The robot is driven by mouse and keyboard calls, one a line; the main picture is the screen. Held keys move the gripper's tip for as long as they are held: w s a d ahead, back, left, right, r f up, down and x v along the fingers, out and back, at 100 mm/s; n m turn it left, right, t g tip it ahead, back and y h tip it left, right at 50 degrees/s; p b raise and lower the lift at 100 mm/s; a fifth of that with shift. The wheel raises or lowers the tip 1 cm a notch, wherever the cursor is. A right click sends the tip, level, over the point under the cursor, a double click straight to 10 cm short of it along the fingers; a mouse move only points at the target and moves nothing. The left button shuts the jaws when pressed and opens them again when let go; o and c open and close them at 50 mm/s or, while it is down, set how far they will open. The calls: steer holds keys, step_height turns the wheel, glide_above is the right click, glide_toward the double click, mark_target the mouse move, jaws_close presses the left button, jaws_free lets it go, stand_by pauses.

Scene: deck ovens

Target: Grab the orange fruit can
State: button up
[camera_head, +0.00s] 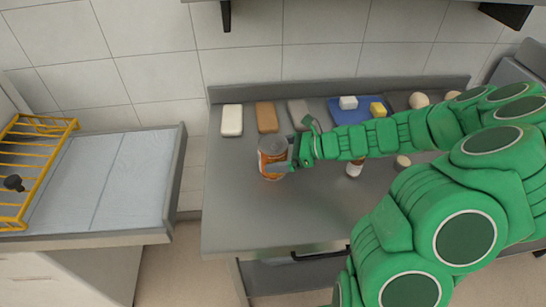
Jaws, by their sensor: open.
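The orange fruit can (271,158) stands upright on the grey metal table (235,215), left of its middle. It has an orange label and a grey metal top. My green arm reaches in from the right. My gripper (283,158) is at the can's right side, with its fingers pointing left and overlapping the can's right edge in the picture. The jaws are open. The far side of the can and one finger are hard to see, so I cannot tell whether the fingers touch it.
Behind the can lie a white block (232,120), a brown block (266,117) and a grey block (299,112). A blue board (345,118) holds a white and a yellow piece. A small bottle (355,168) stands right, below my arm. The table's front left is clear.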

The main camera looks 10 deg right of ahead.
mark_target(285, 145)
steer(key=c, duration=1.3)
steer(key=shift+r, duration=0.15)
steer(key=shift+r, duration=0.5)
step_height(285, 145, up, 2)
steer(key=s+r, duration=0.3)
steer(key=s, duration=0.1)
steer(key=s+d+r, duration=0.1)
steer(key=s+r, duration=0.2)
steer(key=s, duration=0.2)
steer(key=s+r, duration=0.3)
steer(key=s, duration=0.1)
steer(key=shift+s+d+r, duration=0.3)
steer(key=shift+s, duration=0.1)
